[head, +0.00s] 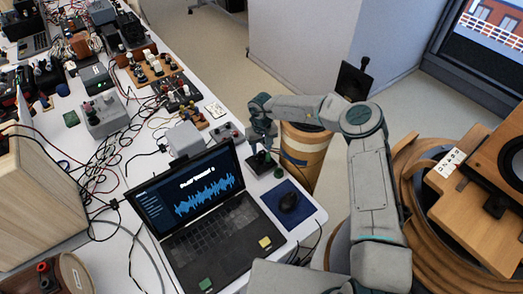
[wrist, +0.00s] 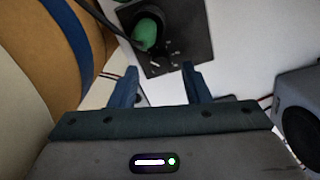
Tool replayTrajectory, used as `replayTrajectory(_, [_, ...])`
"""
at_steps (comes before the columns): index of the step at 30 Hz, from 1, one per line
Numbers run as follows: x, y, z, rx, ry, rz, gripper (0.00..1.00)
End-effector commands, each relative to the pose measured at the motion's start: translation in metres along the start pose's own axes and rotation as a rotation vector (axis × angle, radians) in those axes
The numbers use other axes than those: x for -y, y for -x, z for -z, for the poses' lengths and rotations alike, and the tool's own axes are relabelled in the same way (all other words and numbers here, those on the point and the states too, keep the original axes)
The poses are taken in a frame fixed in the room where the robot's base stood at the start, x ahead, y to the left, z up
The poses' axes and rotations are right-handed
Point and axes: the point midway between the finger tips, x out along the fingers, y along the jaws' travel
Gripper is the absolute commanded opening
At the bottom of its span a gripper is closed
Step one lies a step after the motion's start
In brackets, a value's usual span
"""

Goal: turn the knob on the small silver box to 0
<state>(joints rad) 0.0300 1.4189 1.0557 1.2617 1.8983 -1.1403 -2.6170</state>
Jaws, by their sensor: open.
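A small silver-grey box (head: 185,139) stands just behind the laptop in the head view; no knob or dial setting can be made out on it there. In the wrist view, a grey box (wrist: 292,92) with a dark round part on its face is cut off by the right edge; I cannot tell whether it is the same box. My gripper (wrist: 160,85) is open and empty. In the head view, my gripper (head: 263,147) is to the right of the silver box, near a small black plate (head: 262,166). The plate carries a green-capped part (wrist: 146,34).
A grey box with knobs (head: 103,117), a small grey unit (head: 227,133) and many cables crowd the table. A wooden drum (head: 303,150) stands beside the table.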

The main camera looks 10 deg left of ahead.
Motion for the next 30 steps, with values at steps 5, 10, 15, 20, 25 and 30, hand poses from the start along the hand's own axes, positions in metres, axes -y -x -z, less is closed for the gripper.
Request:
replayTrajectory(5, [-0.001,0.04,0.001,-0.005,0.0,-0.002,0.43])
replayTrajectory(10, [-0.001,0.078,0.001,-0.005,-0.001,-0.002,0.43])
replayTrajectory(15, [-0.001,0.105,0.0,-0.003,-0.001,-0.002,0.43])
replayTrajectory(20, [-0.001,0.117,0.0,-0.001,0.0,0.0,0.43])
replayTrajectory(25, [-0.001,0.119,0.0,-0.001,0.0,0.0,0.43])
replayTrajectory(30, [-0.001,0.119,0.0,-0.001,0.0,0.0,0.43])
